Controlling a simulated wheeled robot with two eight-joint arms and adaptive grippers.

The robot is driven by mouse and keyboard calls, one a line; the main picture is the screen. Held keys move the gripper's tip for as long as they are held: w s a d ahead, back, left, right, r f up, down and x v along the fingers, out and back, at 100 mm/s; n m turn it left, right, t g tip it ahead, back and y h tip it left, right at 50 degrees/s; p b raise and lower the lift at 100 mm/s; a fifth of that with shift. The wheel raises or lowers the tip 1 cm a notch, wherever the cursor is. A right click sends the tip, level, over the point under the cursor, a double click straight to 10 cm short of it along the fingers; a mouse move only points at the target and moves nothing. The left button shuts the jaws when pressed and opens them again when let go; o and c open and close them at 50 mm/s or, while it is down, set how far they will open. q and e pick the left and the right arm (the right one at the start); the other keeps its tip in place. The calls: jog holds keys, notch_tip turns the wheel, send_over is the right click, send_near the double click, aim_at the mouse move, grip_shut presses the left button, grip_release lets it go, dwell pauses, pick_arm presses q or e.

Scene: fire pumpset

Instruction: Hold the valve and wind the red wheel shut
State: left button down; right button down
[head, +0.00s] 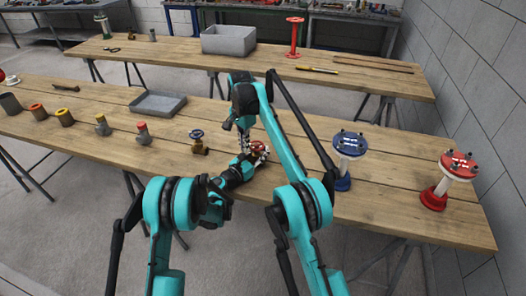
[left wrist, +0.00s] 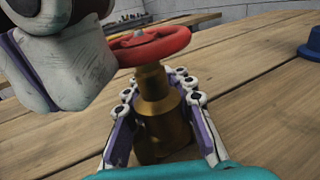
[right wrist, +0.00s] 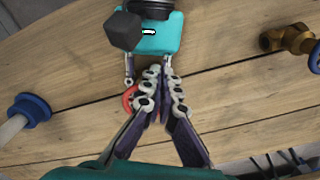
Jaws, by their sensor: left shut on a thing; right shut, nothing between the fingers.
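The brass valve (left wrist: 155,105) stands on the near table with its red wheel (left wrist: 150,45) on top. My left gripper (left wrist: 160,95) is shut around the brass body, one finger on each side. In the head view the red wheel (head: 259,147) shows just beyond the left gripper. My right gripper (right wrist: 160,75) is shut and empty, pointing down close beside the wheel. The wheel (right wrist: 130,97) is partly hidden behind its fingers in the right wrist view. Part of the right gripper shows at the upper left of the left wrist view. I cannot tell whether it touches the rim.
A blue-wheeled brass valve (head: 198,142) stands to the left, with several small fittings and a grey tray (head: 158,104) beyond. A blue flanged stand (head: 349,144) and a red one (head: 459,166) stand to the right. Bare planks lie between them.

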pick_arm(q)
jog(key=c, duration=1.2)
grip_release()
